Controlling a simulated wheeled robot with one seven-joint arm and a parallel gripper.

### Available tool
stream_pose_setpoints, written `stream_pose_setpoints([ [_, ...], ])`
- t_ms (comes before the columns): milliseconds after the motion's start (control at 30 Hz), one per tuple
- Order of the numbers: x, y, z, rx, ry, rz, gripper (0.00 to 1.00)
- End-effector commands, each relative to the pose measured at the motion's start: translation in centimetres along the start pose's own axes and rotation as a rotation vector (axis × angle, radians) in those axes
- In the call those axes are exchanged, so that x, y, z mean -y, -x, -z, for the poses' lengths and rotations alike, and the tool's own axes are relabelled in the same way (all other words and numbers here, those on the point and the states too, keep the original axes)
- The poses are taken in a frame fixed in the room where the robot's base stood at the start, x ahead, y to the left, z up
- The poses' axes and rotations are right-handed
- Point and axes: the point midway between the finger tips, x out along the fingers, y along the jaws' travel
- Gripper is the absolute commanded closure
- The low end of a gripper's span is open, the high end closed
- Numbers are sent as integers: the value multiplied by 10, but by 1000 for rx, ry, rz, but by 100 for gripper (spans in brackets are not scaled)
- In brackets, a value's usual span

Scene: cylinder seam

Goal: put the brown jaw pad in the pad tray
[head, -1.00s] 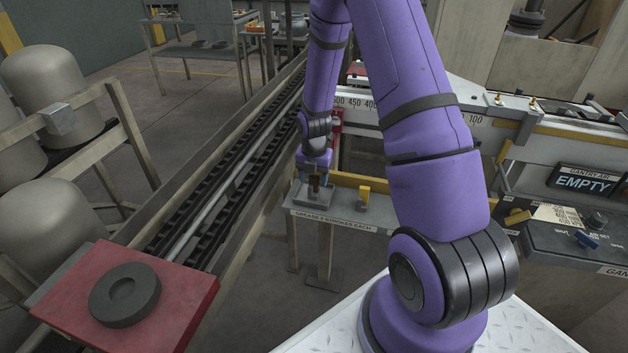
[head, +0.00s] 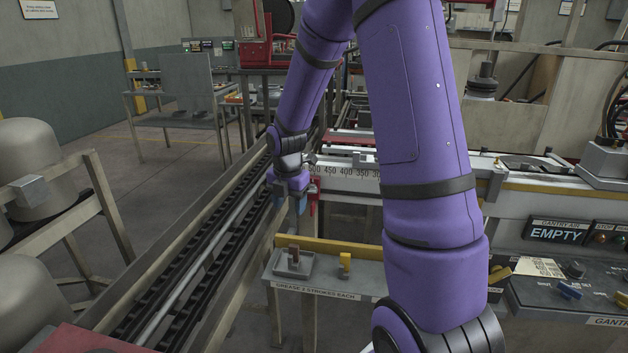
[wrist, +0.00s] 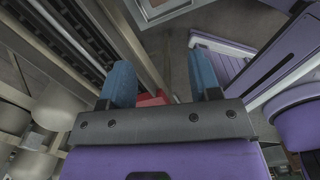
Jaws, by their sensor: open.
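The brown jaw pad (head: 293,254) is a small reddish-brown block standing in the grey pad tray (head: 306,267). The tray sits at the left end of a small grey shelf. My gripper (head: 291,207) is above and behind the tray in the head view, clear of the pad. Its two blue fingers (wrist: 163,85) are spread apart in the wrist view, with nothing between them. The pad and the tray cannot be made out in the wrist view.
A yellow rail (head: 340,248) runs along the shelf's back. A long roller track (head: 190,265) lies to the left. A red part (head: 314,190) is close beside my gripper.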

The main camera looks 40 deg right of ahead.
Motion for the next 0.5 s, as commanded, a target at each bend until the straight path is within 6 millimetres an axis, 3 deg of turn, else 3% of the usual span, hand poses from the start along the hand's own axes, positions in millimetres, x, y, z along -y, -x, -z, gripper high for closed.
stream_pose_setpoints([
  [33,2,20,7,19,-71,-17,43],
  [200,13,77,34,55,-359,-68,43],
  [500,50,159,87,54,-870,-190,43],
])
